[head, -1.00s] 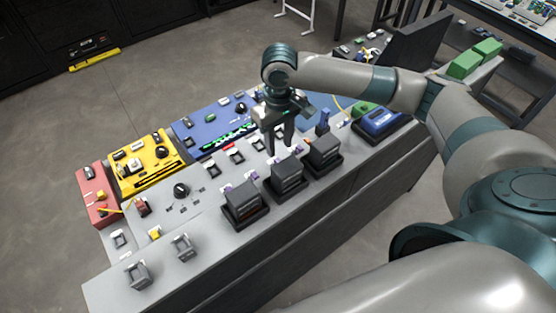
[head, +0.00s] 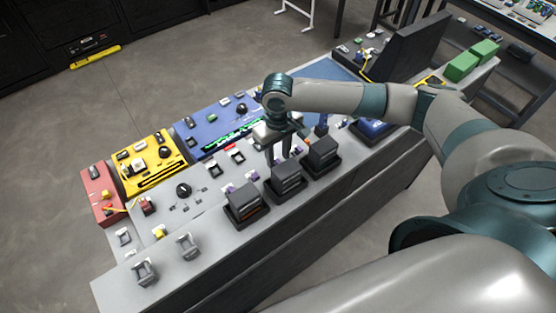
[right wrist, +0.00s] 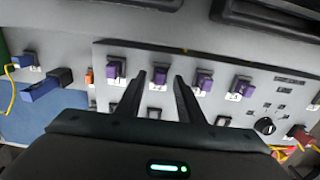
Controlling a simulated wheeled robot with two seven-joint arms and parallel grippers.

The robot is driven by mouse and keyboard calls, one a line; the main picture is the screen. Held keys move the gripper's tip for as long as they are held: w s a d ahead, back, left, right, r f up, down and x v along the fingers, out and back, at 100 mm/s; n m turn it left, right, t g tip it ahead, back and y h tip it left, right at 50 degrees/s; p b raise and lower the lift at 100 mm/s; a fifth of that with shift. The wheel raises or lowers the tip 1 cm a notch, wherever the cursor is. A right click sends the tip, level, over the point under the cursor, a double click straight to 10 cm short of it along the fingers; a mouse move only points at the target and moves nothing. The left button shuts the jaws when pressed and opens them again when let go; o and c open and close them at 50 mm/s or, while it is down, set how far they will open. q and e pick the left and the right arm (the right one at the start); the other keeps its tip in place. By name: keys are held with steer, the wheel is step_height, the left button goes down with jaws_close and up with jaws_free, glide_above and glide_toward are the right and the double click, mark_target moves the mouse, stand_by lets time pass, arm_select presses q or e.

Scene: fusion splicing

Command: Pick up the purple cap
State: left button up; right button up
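Several purple caps sit in a row on white fittings on the grey panel. In the right wrist view, one purple cap (right wrist: 160,76) shows between the fingertips of my right gripper (right wrist: 160,80). Other purple caps stand to its left (right wrist: 116,68) and right (right wrist: 204,78). My right gripper is open, with its fingers apart. In the head view, my right gripper (head: 279,160) points down at the panel, behind the black boxes. I cannot tell how high the fingertips are above the cap, nor see any contact. My left gripper is not in view.
Black boxes (head: 285,181) stand along the panel's front, close to the gripper. A blue module (head: 215,125), a yellow module (head: 145,160) and a red module (head: 100,195) line the back. A black knob (right wrist: 265,126) and switches sit on the panel.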

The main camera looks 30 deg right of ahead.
steer(key=shift+f, duration=0.55)
jaws_close()
steer(key=shift+r, duration=0.15)
